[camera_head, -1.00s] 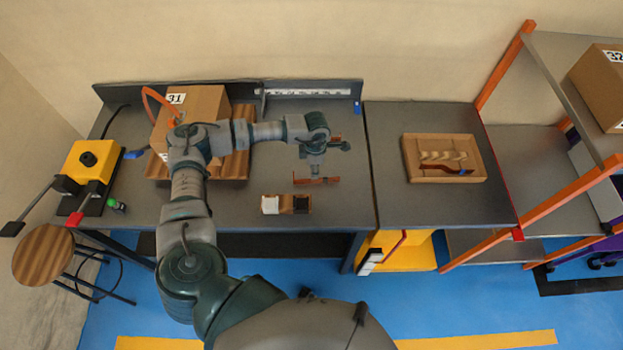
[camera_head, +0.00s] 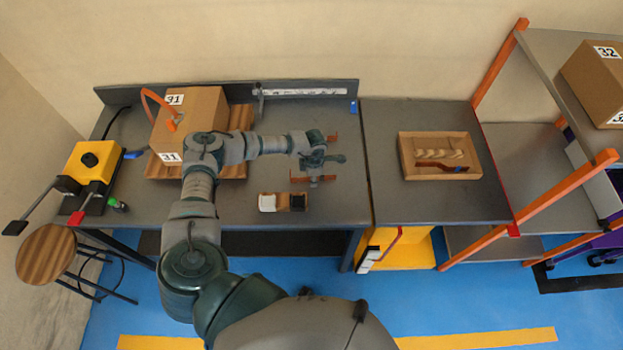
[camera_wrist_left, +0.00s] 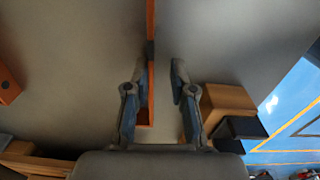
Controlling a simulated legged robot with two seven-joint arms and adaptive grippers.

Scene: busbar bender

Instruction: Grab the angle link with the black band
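An orange-brown angle link (camera_head: 302,180) lies on the grey bench under my left gripper (camera_head: 316,180). In the left wrist view this link (camera_wrist_left: 151,22) runs lengthwise between the fingers, nearer the left one, with a dark stretch that may be the black band. My left gripper (camera_wrist_left: 158,85) is open there, and its fingers stand on either side of the link. A second orange link (camera_head: 333,138) lies farther back, and an orange piece with a hole (camera_wrist_left: 8,85) shows at the left edge of the wrist view. My right gripper is not in view.
Box 31 (camera_head: 205,110) on a pallet is to the left. A wooden tray (camera_head: 405,160) lies on the right bench. An orange-framed shelf (camera_head: 500,65) stands beyond.

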